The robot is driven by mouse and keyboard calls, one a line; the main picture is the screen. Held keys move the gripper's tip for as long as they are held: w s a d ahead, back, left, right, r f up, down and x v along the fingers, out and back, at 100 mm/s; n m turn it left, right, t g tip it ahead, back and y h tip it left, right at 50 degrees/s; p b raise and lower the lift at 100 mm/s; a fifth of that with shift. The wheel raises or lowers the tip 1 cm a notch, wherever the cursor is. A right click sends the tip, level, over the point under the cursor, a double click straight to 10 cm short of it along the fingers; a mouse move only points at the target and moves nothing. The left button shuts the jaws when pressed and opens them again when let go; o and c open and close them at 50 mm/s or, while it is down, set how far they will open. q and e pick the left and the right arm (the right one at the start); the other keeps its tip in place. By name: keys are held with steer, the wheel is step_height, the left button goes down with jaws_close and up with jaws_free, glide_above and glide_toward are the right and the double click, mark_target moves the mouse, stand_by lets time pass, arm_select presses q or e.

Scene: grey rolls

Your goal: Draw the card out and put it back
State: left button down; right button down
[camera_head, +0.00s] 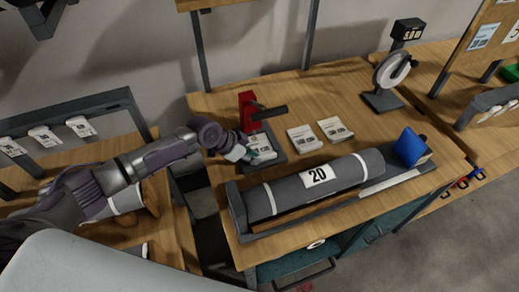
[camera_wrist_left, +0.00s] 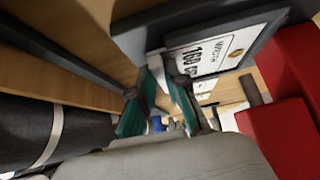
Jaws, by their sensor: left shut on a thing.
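A white printed card (camera_head: 262,146) lies at the dark tray (camera_head: 276,157) beside the red stand with a dark lever (camera_head: 250,110). In the left wrist view the card (camera_wrist_left: 215,55) shows large, with black print, against a dark frame. My left gripper (camera_head: 247,155) reaches in from the left to the card's near left side. Its teal fingers (camera_wrist_left: 160,88) are shut on the card's edge, though the contact itself is partly hidden. I cannot tell whether the card is clear of the tray. My right gripper is not in view.
A grey roll labelled 20 (camera_head: 316,177) lies in a cradle along the bench front, near my gripper. Two cards (camera_head: 304,139) (camera_head: 335,130) lie right of the tray. A blue block (camera_head: 411,147) sits at the roll's right end. A dial scale (camera_head: 391,72) stands behind.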

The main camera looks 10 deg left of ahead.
arm_select(q)
steer(key=shift+s+d+r+p, duration=0.2)
steer(key=shift+s+d+p, duration=0.15)
steer(key=shift+p, duration=0.2)
steer(key=shift+s+d+r+p, duration=0.1)
steer(key=shift+s+d+p, duration=0.4)
steer(key=shift+s+p, duration=0.25)
steer(key=shift+s+d+p, duration=0.45)
steer(key=shift+s+p, duration=0.25)
steer(key=shift+s, duration=0.05)
steer(key=shift+r+p, duration=2.1)
steer(key=shift+r, duration=0.4)
